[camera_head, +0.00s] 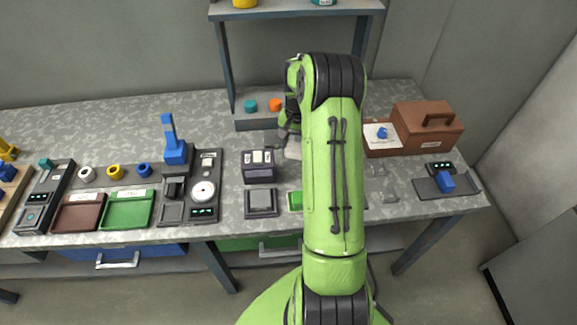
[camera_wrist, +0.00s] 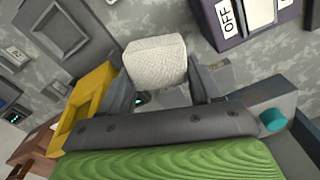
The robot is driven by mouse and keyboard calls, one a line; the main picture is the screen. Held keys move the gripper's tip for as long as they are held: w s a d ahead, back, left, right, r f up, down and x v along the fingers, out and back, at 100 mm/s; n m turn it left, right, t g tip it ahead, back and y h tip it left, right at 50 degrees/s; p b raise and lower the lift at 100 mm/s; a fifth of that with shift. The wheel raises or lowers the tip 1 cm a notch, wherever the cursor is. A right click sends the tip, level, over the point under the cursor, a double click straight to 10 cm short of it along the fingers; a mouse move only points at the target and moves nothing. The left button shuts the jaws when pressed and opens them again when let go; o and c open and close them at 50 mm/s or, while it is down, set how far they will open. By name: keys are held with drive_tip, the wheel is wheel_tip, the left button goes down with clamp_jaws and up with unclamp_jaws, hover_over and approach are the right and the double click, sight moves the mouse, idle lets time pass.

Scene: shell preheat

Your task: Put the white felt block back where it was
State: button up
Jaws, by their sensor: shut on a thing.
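The white felt block (camera_wrist: 155,60) is pale and textured. It sits between the two dark fingers of my gripper (camera_wrist: 162,82) in the wrist view, and the gripper is shut on it. In the head view a pale bit of the block (camera_head: 293,151) shows left of my green arm, which hides most of the gripper. The block is over the table (camera_head: 230,225), just right of a dark purple switch box (camera_head: 259,166). That box also shows at the top right of the wrist view (camera_wrist: 236,18), with an OFF label. I cannot tell how high the block is.
A grey square pad (camera_head: 261,202) lies in front of the switch box. A shelf block with teal and orange knobs (camera_head: 250,106) stands behind. A yellow frame-like object (camera_wrist: 84,104) is near the left finger. A brown case (camera_head: 428,128) stands at right. My arm hides the table's middle.

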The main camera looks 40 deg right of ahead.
sight(297, 168)
drive_tip(key=f, duration=0.3)
drive_tip(key=f+b, duration=0.1)
drive_tip(key=f, duration=0.2)
drive_tip(key=d+f, duration=0.1)
drive_tip(key=f, duration=0.2)
drive_tip(key=shift+w+f, duration=0.35)
drive_tip(key=shift+f, duration=0.05)
drive_tip(key=shift+f+b, duration=0.1)
drive_tip(key=shift+b, duration=0.2)
drive_tip(key=o, duration=1)
